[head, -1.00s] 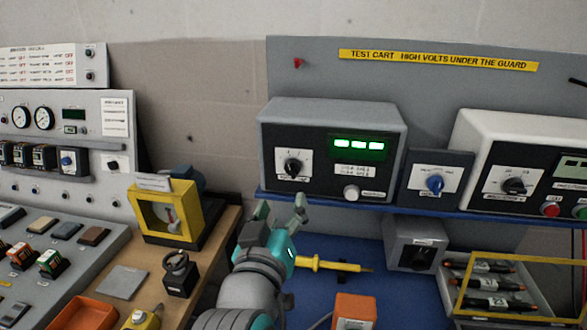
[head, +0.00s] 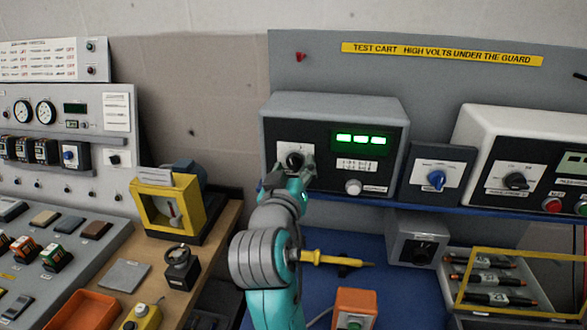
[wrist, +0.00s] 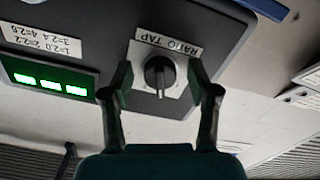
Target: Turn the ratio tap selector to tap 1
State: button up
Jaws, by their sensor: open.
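The ratio tap selector (wrist: 159,75) is a black rotary knob on a white plate marked RATIO TAP; in the wrist view the picture is upside down. In the head view the knob (head: 294,160) sits on the left of the grey instrument box's dark panel, its lower part near my gripper. My gripper (wrist: 161,92) is open, with one finger on each side of the knob. I cannot tell whether either finger touches it. The tap numbers around the knob are not readable.
The box has a green lit display (head: 358,139) and a pale round knob (head: 353,187). A blue selector (head: 436,180) is on a small box to the right. A yellow screwdriver (head: 335,259) lies below, and a yellow guard frame (head: 168,207) stands left.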

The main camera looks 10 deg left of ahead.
jog(key=c, duration=1.1)
jog(key=shift+n, duration=0.3)
jog(key=n, duration=0.3)
jog(key=shift+d+r+n, duration=0.1)
jog(key=shift+n, duration=2)
jog(key=o, duration=1.1)
